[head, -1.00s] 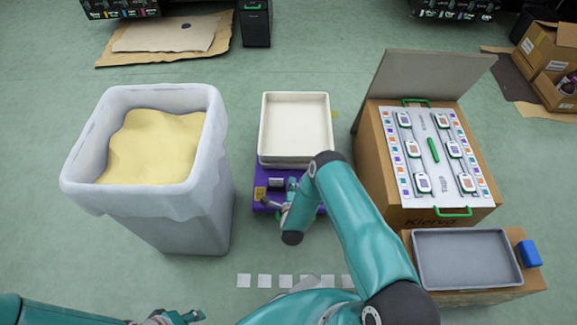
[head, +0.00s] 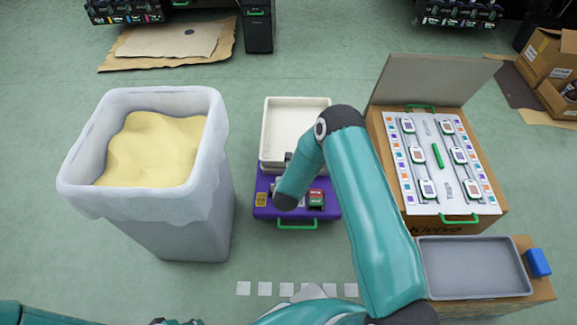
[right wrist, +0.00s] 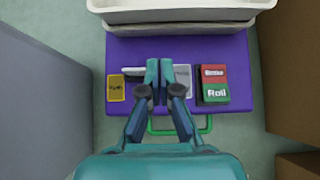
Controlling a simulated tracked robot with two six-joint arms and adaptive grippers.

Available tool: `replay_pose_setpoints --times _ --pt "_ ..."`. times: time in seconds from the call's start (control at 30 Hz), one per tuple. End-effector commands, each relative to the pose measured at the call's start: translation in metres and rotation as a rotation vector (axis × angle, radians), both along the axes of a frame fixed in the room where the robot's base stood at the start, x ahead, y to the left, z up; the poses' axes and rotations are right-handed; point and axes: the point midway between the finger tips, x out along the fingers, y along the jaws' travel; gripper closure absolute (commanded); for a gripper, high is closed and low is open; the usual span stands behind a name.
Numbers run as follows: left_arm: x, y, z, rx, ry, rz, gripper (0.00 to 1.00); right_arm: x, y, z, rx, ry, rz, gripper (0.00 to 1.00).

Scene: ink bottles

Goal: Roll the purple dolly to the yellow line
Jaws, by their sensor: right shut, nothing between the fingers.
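The purple dolly (head: 264,209) stands on the green floor between the grey bin and the brown cabinet. It carries stacked cream trays (head: 296,130) and has a green handle (head: 297,224) at its near edge. In the right wrist view its deck (right wrist: 240,60) shows a yellow label (right wrist: 116,88), a grey plate (right wrist: 183,78) and a red-and-green switch (right wrist: 214,84) reading "Roll" on the green half. My right gripper (right wrist: 160,66) is shut and empty over the deck, left of the switch. My left gripper (head: 176,322) is cut off by the bottom edge. I see no yellow line.
A grey bin (head: 205,225) of yellow powder stands left of the dolly. A brown cabinet (head: 440,226) with a labelled panel stands right, with a grey tray (head: 470,293) in front of it. White squares (head: 264,289) lie on the floor nearer me. Floor behind the dolly is clear.

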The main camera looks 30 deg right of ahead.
Motion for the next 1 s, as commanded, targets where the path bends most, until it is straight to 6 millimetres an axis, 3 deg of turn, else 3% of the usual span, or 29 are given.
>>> replay_pose_setpoints --times 0.37,0.6,1.0 --pt "0.0 0.0 -0.032 0.0 0.0 0.0 0.6 0.045 -0.034 -0.057 -0.001 -0.002 -0.003 1.0" --pt "0.0 0.0 -0.04 0.0 0.0 0.0 0.6 0.071 -0.052 -0.051 -0.002 -0.002 -0.001 1.0" --pt "0.0 0.0 -0.041 0.0 0.0 0.0 0.6 0.077 -0.057 -0.049 -0.002 0.0 0.0 1.0"
